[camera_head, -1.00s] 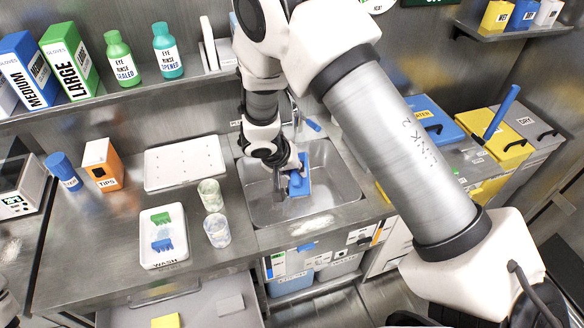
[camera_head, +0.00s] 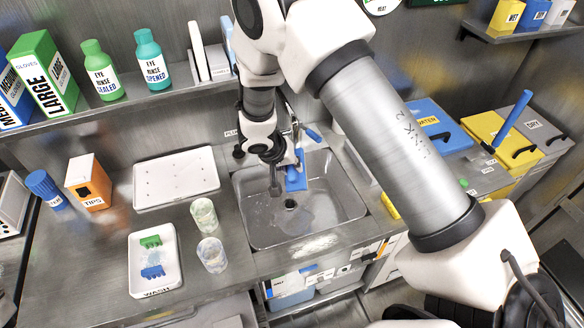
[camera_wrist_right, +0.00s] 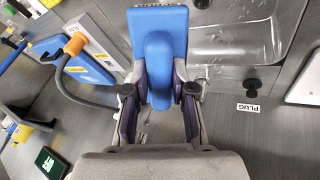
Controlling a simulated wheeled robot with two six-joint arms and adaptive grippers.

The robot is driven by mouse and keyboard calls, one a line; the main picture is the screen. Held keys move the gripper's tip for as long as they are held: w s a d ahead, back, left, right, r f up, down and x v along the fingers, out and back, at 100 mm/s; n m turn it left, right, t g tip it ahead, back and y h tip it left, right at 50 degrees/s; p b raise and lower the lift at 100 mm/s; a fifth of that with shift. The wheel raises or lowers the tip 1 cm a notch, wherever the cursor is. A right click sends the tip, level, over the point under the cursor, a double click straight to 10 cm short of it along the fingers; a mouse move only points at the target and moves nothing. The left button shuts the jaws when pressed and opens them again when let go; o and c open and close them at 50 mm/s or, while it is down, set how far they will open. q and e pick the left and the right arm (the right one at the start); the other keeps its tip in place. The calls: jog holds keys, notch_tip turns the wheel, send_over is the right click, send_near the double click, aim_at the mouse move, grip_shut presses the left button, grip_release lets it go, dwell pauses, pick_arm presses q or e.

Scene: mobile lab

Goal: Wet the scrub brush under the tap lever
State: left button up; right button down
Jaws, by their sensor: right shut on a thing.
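The blue scrub brush (camera_head: 297,180) is over the back half of the metal sink (camera_head: 346,208), held by my right gripper (camera_head: 284,168). In the right wrist view the brush (camera_wrist_right: 158,30) has its handle between the two fingers of my right gripper (camera_wrist_right: 158,82), which is shut on it. The blue tap lever (camera_head: 313,135) is at the back of the sink, just right of my right wrist. My wrist partly hides the tap, and I cannot tell whether water runs onto the brush. My left gripper is out of view.
A white wash tray (camera_head: 137,275) with small green and blue items and two cups (camera_head: 204,215) (camera_head: 212,254) stand left of the sink. A white drain board (camera_head: 178,178) lies behind them. A bottle shelf (camera_head: 130,105) runs along the back wall. Bins (camera_head: 440,128) stand at right.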

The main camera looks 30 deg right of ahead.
aim_at(299, 188)
jog(key=shift+a+r, duration=0.1)
dwell(0.3)
jog(key=shift+s+a+f+b, duration=0.25)
jog(key=shift+s+b, duration=0.25)
jog(key=shift+b, duration=0.2)
jog(key=s, duration=0.1)
jog(key=s+a+b, duration=0.1)
jog(key=s+b, duration=0.1)
jog(key=s, duration=0.1)
jog(key=shift+a+r, duration=0.1)
jog(key=shift+a, duration=0.25)
jog(key=shift+s+a+r+b, duration=0.1)
jog(key=shift+s+a+b, duration=0.2)
jog(key=shift+s, duration=0.3)
jog(key=shift+s+a+r+b, duration=0.1)
jog(key=shift+s+a+b, duration=0.2)
jog(key=shift+s, duration=0.3)
